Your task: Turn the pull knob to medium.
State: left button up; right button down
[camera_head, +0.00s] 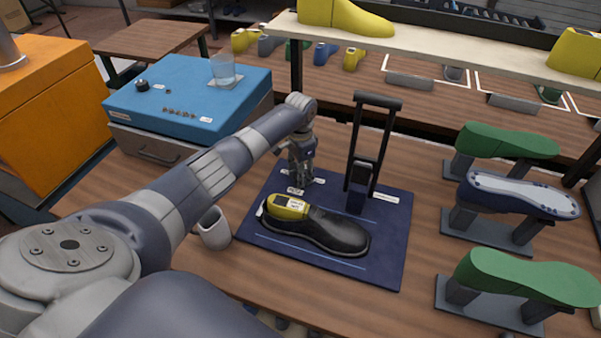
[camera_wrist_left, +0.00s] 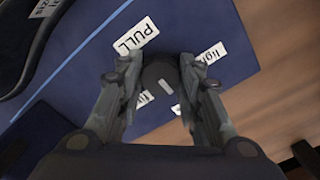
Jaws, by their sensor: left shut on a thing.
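The pull knob (camera_wrist_left: 158,72) is a dark round knob on a dark blue mat (camera_head: 392,255). In the left wrist view my left gripper (camera_wrist_left: 161,90) has one finger on each side of it and is shut on it. A short pale mark shows on the knob, pointing between the labels. A white "PULL" label (camera_wrist_left: 135,36) and a label starting "ligh" (camera_wrist_left: 208,62) lie beside it. Another small label (camera_wrist_left: 145,98) is partly hidden and unreadable. In the head view my left gripper (camera_head: 300,180) points down at the mat's back left, hiding the knob. My right gripper is not in view.
A black shoe on a yellow last (camera_head: 325,230) lies in front of the gripper. A tall black frame (camera_head: 372,150) stands to its right. A white cup (camera_head: 213,229) stands left of the mat. Green lasts (camera_head: 505,142) on stands are at right; a shelf (camera_head: 430,42) runs behind.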

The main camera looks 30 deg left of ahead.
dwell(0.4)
pick_arm(q)
jog(key=o, duration=1.1)
jog(key=shift+c, duration=0.2)
notch_tip(320, 180, up, 12)
